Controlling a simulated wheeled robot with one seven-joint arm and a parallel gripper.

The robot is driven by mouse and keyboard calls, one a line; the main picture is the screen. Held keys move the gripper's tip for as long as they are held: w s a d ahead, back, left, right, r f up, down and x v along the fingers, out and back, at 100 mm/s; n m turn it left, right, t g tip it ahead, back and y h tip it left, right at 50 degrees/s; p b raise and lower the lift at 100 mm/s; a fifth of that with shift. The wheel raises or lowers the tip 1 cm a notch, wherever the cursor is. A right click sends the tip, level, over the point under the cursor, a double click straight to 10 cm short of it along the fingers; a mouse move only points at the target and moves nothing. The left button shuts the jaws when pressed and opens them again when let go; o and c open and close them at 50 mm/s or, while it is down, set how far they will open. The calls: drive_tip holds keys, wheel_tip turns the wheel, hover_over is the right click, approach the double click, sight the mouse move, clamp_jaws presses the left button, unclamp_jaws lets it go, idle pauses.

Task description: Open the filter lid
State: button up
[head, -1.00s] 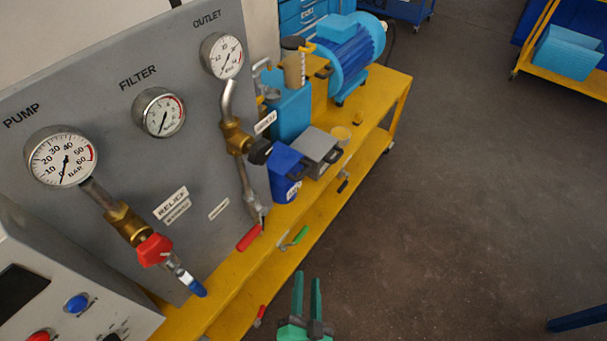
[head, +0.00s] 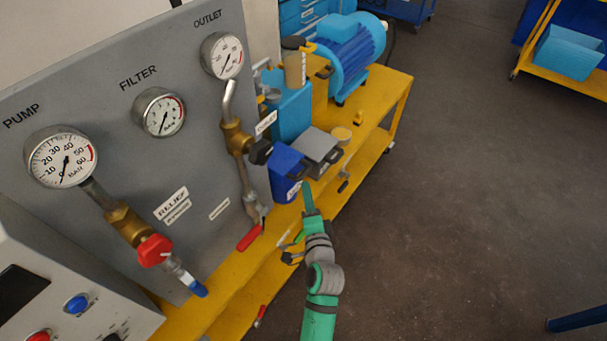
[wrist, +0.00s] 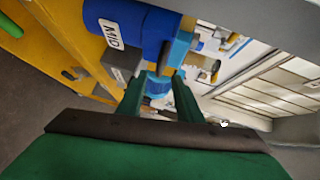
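The word FILTER is printed on the grey panel (head: 85,130) above the middle gauge (head: 159,112). I cannot pick out with certainty which part is the filter lid. A dark blue vessel (head: 284,170) with a white label stands on the yellow bench; it shows large in the wrist view (wrist: 138,22), with its label reading MID. My gripper (head: 307,186) is at the bench's front edge, just in front of the blue vessel and apart from the panel. In the wrist view its two green fingers (wrist: 159,78) are spread, with nothing visibly held between them.
A grey box (head: 314,146) is beside the blue vessel, with a light-blue tank (head: 290,112) and a blue motor (head: 350,48) behind. A red-handled valve (head: 250,237) and a brass valve (head: 237,136) stand close by.

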sight(303, 173)
drive_tip(key=x, duration=0.9)
drive_tip(key=shift+w, duration=0.15)
drive_tip(key=shift+c, duration=0.3)
clamp_jaws()
